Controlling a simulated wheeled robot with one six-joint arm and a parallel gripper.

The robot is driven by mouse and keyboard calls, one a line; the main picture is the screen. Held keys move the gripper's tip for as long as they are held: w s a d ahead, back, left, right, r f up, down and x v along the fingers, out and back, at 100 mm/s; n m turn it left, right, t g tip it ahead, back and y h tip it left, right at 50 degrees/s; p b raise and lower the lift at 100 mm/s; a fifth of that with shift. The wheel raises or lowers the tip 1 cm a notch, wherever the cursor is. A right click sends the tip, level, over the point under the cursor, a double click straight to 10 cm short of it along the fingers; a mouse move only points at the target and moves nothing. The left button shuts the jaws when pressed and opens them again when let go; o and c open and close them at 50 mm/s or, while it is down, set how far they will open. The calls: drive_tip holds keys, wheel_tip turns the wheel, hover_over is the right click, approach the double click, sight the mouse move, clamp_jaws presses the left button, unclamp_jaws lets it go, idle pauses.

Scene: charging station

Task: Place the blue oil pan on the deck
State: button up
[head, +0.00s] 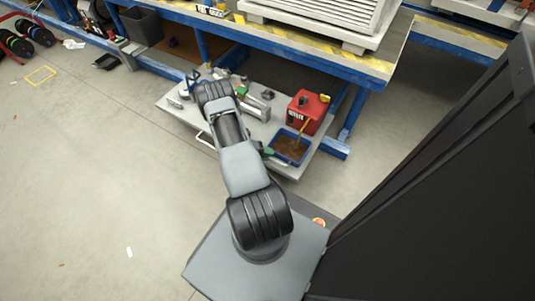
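The blue oil pan (290,147) is a shallow rectangular tray with brown liquid or residue inside. It appears to rest at the right front of a low grey platform (178,107), just in front of a red canister (307,112). A yellow stick-like object leans over its rim. I cannot tell whether this platform is the deck. My arm reaches from its base at the bottom centre toward the platform's left half.
Several small tools and bottles lie on the platform. A blue-framed workbench (335,60) with yellow-black edging overhangs its back. A dark bin (143,26) stands at upper left. A tall black panel (440,170) fills the right. The floor at left is mostly clear.

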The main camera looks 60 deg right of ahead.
drive_tip(key=shift+o, duration=1.2)
